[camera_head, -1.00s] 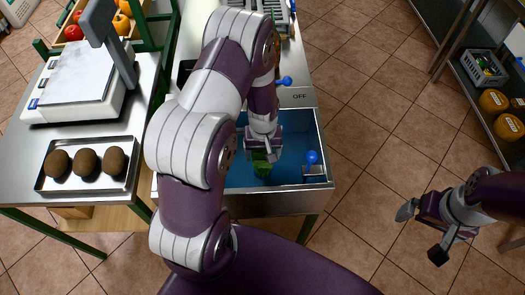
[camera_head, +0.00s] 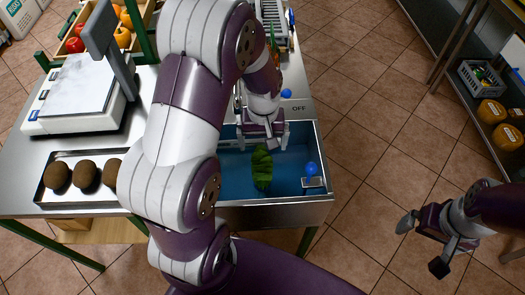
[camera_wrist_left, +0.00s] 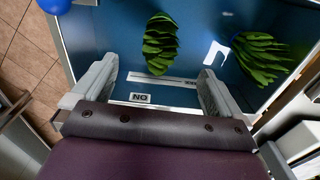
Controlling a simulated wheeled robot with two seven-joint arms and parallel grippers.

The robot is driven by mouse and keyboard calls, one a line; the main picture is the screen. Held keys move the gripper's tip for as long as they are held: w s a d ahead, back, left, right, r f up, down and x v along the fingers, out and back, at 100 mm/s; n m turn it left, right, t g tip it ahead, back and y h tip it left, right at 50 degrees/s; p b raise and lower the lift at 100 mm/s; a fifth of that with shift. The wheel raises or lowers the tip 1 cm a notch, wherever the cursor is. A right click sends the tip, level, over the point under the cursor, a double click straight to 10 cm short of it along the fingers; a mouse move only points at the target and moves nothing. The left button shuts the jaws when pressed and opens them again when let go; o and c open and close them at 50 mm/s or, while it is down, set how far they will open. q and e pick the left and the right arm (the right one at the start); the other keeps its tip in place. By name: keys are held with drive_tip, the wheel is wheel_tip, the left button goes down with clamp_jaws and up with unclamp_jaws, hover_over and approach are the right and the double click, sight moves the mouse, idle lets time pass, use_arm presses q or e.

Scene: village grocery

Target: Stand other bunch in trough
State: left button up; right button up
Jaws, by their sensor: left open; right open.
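The trough (camera_head: 290,206) is a steel tub with a blue inside. A dark green leafy bunch (camera_head: 262,168) is in it; the left wrist view shows this bunch (camera_wrist_left: 160,43) near the middle. A second leafy bunch (camera_wrist_left: 258,58) is in the trough to its right in that view; my left arm hides it in the head view. My left gripper (camera_head: 263,140) is open and empty over the trough, apart from the nearer bunch; its spread fingers (camera_wrist_left: 157,72) show in the wrist view. My right gripper (camera_head: 422,245) is open and empty over the floor.
A scale (camera_head: 75,95) and a tray (camera_head: 75,200) with brown round fruit stand on the left table. A grey crate (camera_head: 275,12) is behind the trough. Shelves (camera_head: 450,70) stand at right.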

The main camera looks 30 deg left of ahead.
use_arm(q)
drive_tip(key=s+d+r+m+t, duration=0.1)
drive_tip(key=s+d+r+m, duration=0.4)
drive_tip(key=s, duration=0.3)
drive_tip(key=shift+s+r+m, duration=0.35)
drive_tip(key=shift+m, duration=0.15)
